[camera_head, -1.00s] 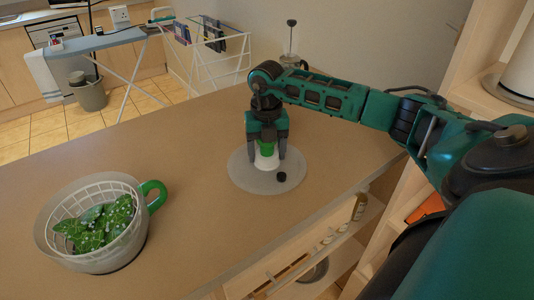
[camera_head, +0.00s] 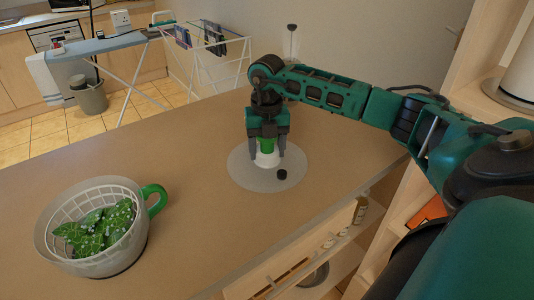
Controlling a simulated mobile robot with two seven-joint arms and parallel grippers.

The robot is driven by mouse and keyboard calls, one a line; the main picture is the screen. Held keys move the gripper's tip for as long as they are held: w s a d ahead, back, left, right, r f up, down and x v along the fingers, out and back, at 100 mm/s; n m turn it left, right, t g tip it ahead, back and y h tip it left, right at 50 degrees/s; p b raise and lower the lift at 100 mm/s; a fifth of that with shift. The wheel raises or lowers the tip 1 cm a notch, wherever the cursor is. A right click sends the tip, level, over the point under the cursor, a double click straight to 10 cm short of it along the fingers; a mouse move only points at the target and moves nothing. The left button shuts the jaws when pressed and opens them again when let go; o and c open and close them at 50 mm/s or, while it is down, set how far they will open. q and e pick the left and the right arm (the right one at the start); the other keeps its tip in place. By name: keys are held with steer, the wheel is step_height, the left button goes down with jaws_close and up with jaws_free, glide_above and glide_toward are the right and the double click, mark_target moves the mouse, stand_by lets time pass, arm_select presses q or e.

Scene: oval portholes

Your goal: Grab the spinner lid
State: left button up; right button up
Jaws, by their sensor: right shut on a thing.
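The spinner lid (camera_head: 242,173) is a flat, round, translucent grey disc lying on the counter. It has a white and green raised knob (camera_head: 267,157) at its middle and a small black knob (camera_head: 281,174) near its front edge. My right gripper (camera_head: 267,155) points down over the lid, shut on the white and green middle knob with a finger at each side. The salad spinner bowl (camera_head: 110,258) stands at the left, with a white basket, green leaves and a green handle (camera_head: 155,196). My left gripper is not in view.
The brown counter (camera_head: 190,240) is clear between the bowl and the lid. A thin-stemmed item (camera_head: 291,42) stands behind my right arm. A drying rack and ironing board stand beyond.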

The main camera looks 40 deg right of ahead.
step_height(320, 180, up, 18)
stand_by(0.3)
